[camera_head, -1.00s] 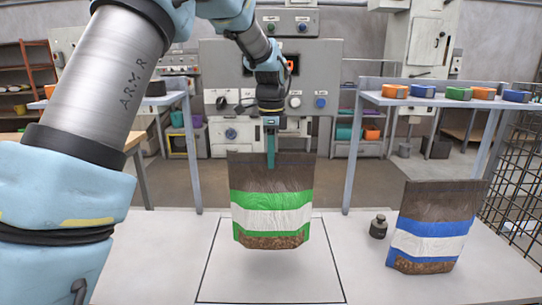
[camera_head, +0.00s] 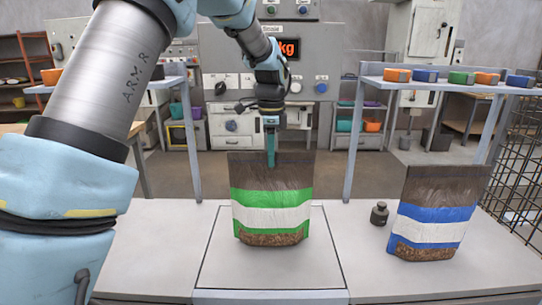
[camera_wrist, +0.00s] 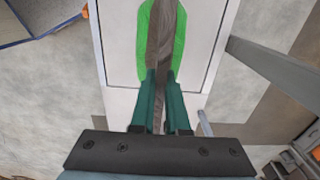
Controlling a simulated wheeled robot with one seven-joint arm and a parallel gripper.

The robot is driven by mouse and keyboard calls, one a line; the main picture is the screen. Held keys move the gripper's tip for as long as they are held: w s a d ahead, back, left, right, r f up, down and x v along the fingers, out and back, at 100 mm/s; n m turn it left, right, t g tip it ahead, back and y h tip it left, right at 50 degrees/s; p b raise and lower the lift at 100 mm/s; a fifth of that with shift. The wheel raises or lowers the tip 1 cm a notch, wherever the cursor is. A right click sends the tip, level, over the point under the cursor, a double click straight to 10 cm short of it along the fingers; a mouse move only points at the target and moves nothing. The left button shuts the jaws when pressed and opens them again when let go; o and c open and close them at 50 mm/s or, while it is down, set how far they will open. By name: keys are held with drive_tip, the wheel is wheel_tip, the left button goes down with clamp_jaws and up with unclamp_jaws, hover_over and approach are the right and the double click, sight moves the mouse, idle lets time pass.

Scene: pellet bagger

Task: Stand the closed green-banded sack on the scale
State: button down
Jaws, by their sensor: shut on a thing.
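The green-banded sack (camera_head: 271,217) is upright over the square scale plate (camera_head: 225,273) in the middle of the bench. It has a brown top, green and white bands and pellets showing at the bottom. My gripper (camera_head: 270,150) is shut on the sack's top edge from above. In the wrist view the fingers (camera_wrist: 160,100) pinch the thin brown top of the sack (camera_wrist: 176,40), with green bulging on both sides. The sack's base appears at the plate; I cannot tell whether it bears fully on it.
A blue-banded sack (camera_head: 437,213) stands on the right of the bench, with a small dark weight (camera_head: 379,213) beside it. A shelf behind holds several coloured bins (camera_head: 461,78). A wire mesh (camera_head: 520,150) borders the right side. An orange "kg" display (camera_head: 290,49) is on the machine behind.

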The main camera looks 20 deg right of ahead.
drive_tip(key=shift+f, duration=0.35)
drive_tip(key=c, duration=0.8)
unclamp_jaws()
drive_tip(key=shift+c, duration=0.2)
wheel_tip(320, 180, up, 11)
drive_tip(key=shift+f+b, duration=0.1)
drive_tip(key=shift+b, duration=0.95)
drive_tip(key=w+a+f+n, duration=0.1)
drive_tip(key=a+f+n, duration=0.35)
drive_tip(key=a, duration=0.45)
drive_tip(key=a+f+n, duration=0.3)
drive_tip(key=a+n, duration=0.2)
drive_tip(key=a, duration=0.5)
drive_tip(key=s+a+f+n, duration=0.4)
drive_tip(key=s+a+n, duration=0.2)
drive_tip(key=a, duration=0.3)
drive_tip(key=s+a+f+n+t, duration=0.1)
drive_tip(key=s+a+f+n, duration=0.3)
drive_tip(key=s+a+n, duration=0.2)
drive_tip(key=a, duration=0.2)
drive_tip(key=shift+a+f, duration=0.3)
drive_tip(key=shift+a, duration=0.05)
